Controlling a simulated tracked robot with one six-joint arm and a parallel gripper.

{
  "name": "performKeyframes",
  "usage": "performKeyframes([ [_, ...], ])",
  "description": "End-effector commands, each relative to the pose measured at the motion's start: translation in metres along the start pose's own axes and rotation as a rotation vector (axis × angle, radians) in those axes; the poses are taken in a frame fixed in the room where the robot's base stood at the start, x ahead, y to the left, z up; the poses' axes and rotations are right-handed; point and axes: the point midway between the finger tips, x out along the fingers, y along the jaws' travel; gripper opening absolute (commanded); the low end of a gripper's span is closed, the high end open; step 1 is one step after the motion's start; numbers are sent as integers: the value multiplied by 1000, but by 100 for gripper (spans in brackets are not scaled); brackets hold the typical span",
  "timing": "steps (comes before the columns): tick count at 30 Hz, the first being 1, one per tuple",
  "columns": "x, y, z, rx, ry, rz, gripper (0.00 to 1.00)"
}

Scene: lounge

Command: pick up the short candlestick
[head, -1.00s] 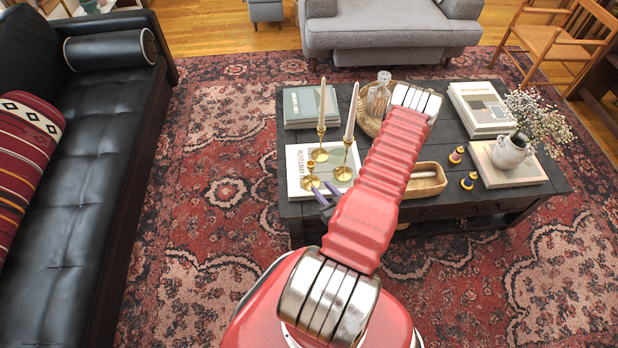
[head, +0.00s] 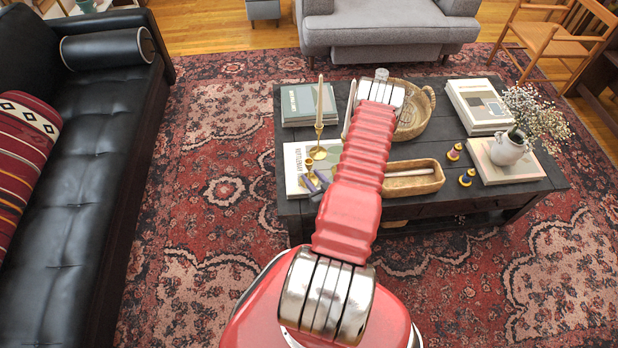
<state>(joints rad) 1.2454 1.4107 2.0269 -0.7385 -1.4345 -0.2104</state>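The short brass candlestick (head: 308,163) has no candle and stands at the front left of the dark coffee table (head: 290,208), on or beside a white book. Its top shows; its lower part is hidden behind my gripper. My gripper (head: 314,180) has two grey-purple fingers that look spread apart, right at the candlestick's lower part. Whether they touch it cannot be told. My red arm reaches over the table from the front.
A tall brass candlestick (head: 318,140) with a pale candle stands just behind. Another candle (head: 348,108) is partly hidden by my arm. A wooden tray (head: 414,187), a wicker basket (head: 425,120) and a flower vase (head: 508,148) are to the right.

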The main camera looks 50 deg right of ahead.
Motion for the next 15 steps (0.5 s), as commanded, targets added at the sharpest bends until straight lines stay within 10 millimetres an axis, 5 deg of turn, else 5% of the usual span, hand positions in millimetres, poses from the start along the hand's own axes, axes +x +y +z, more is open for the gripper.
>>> performKeyframes([
  [6,18,0,0,0,1,0,31],
  [15,18,0,0,0,1,1,31],
])
